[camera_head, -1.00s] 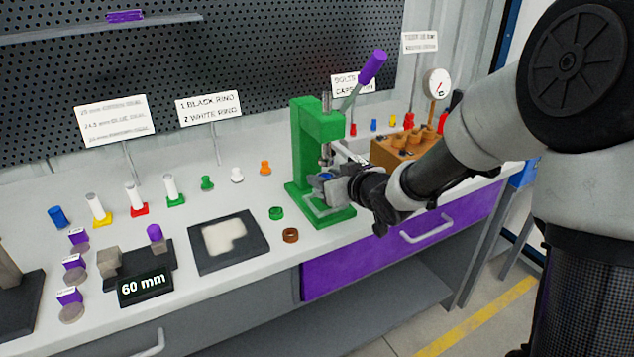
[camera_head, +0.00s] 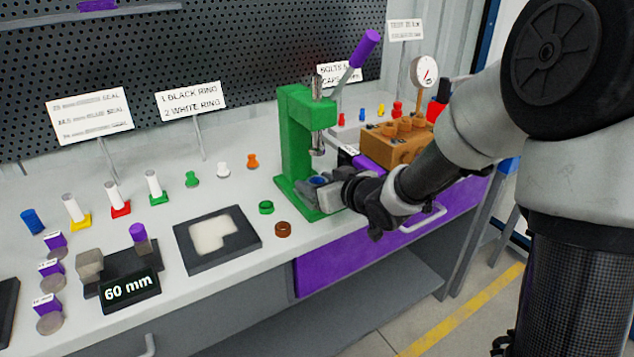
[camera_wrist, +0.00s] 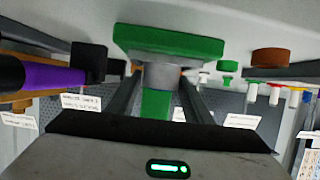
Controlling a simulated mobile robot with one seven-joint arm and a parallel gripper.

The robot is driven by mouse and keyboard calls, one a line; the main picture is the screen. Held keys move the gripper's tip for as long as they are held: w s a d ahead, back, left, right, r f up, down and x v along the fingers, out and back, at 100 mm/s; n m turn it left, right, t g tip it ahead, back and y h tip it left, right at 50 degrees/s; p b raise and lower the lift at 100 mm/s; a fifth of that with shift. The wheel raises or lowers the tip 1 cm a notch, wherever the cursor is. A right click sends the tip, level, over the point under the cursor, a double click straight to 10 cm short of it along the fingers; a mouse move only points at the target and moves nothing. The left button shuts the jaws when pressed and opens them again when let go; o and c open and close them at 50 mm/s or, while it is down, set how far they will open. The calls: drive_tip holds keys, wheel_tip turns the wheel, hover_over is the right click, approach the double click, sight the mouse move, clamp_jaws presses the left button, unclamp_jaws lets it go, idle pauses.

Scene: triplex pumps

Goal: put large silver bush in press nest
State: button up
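The large silver bush (camera_wrist: 163,76) is a grey cylinder between the two fingers of my gripper (camera_wrist: 161,90) in the wrist view. My gripper also shows in the head view (camera_head: 322,190), shut on the bush low over the press base, with a blue patch at the bush's top. The green press (camera_head: 297,135) stands upright on the bench. In the wrist view its green base plate (camera_wrist: 170,35) meets the end of the bush. The nest itself is hidden, so I cannot tell whether the bush is seated. The press ram (camera_head: 317,140) is above the bush, apart from it.
A brown ring (camera_head: 283,229) and a green ring (camera_head: 266,207) lie left of the press. A black tray (camera_head: 190,254) lies further left. An orange-brown block (camera_head: 392,148) stands right of the press, near my arm. A purple drawer (camera_head: 345,256) is below the bench top.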

drive_tip(key=shift+o, duration=0.5)
drive_tip(key=shift+r, duration=0.1)
drive_tip(key=shift+r, duration=0.25)
drive_tip(key=p+v, duration=0.4)
drive_tip(key=v, duration=0.8)
drive_tip(key=shift+f, duration=0.2)
